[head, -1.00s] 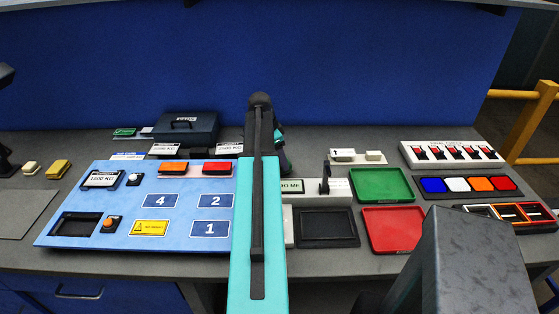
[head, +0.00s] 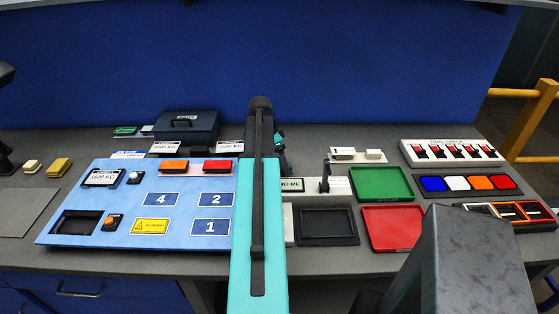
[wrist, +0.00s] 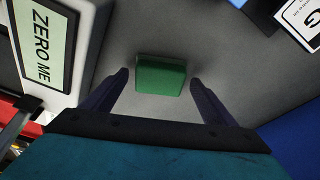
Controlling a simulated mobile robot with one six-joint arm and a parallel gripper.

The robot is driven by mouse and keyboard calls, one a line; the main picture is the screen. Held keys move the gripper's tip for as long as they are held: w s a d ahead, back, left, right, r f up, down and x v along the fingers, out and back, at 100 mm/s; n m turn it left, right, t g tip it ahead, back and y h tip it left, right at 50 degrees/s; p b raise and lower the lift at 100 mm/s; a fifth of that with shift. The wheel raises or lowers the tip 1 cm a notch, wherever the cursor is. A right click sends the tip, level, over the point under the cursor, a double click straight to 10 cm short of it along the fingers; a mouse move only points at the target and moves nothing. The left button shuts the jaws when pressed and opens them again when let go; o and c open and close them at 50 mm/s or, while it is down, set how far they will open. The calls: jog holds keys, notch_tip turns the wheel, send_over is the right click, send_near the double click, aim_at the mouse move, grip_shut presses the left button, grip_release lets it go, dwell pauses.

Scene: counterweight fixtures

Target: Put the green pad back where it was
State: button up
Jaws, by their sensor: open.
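The green pad (wrist: 161,77) lies on the grey counter in the wrist view. My gripper (wrist: 158,80) is open, with one dark finger to each side of the pad and a gap on both sides. I cannot tell how high the fingertips are above the counter. In the head view my teal arm hides the pad, and my gripper is mostly hidden behind the arm too. A green tray (head: 381,184) at the right of the counter is empty.
The ZERO ME sign (wrist: 45,43) stands close by at the left of the wrist view. A red tray (head: 393,229), a black tray (head: 327,239) and a blue panel (head: 185,224) with blocks and labels fill the counter. A dark blue box (head: 187,128) stands at the back.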

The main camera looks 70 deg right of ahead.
jog(key=shift+r, duration=0.1)
jog(key=b+v, duration=0.2)
jog(key=v, duration=1)
dwell(0.4)
dwell(0.6)
jog(key=shift+s, duration=0.15)
